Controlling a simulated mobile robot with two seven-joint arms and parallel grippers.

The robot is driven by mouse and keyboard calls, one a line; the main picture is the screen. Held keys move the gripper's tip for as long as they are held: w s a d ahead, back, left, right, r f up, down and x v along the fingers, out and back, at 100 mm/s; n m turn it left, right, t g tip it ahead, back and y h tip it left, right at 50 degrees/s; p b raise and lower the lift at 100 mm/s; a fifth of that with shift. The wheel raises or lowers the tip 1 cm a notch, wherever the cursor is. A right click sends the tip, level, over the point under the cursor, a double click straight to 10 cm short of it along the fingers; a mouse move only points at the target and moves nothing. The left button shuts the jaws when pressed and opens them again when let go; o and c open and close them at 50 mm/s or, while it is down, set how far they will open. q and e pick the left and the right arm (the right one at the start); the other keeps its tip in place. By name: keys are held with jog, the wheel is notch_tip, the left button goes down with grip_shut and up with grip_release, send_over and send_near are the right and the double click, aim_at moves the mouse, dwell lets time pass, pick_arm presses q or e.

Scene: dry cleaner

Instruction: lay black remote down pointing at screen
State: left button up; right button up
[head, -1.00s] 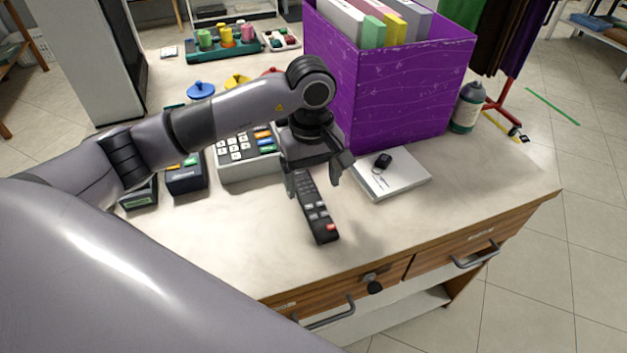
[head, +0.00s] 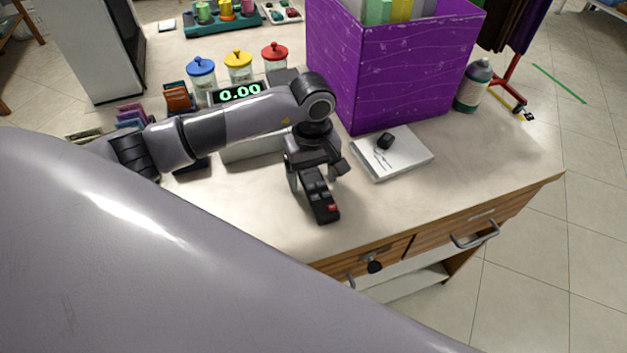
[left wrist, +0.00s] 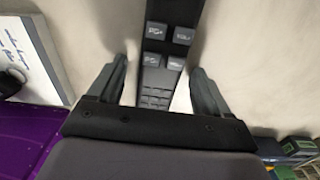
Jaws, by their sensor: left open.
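The black remote (head: 323,203) lies on the pale counter, its end with the red button toward the counter's front edge. Its far part is hidden under my left gripper (head: 318,176) in the head view. In the left wrist view the remote (left wrist: 168,50) runs between the two open fingers (left wrist: 157,85), with a gap on each side. My left gripper is open over the remote and not closed on it. A screen reading 0.00 in green (head: 237,94) stands behind my left arm. My right gripper is not in view.
A purple box of folders (head: 390,75) stands behind the gripper at the right. A white box (head: 408,158) with a small black fob on it lies right of the remote. Jars with coloured lids (head: 238,66) stand at the back. The counter's front right is clear.

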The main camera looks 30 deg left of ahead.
aim_at(313, 178)
pick_arm(q)
jog(key=c, duration=1.3)
jog(key=shift+r, duration=0.1)
jog(key=shift+r, duration=0.1)
notch_tip(313, 178, up, 20)
jog(key=shift+f, duration=0.15)
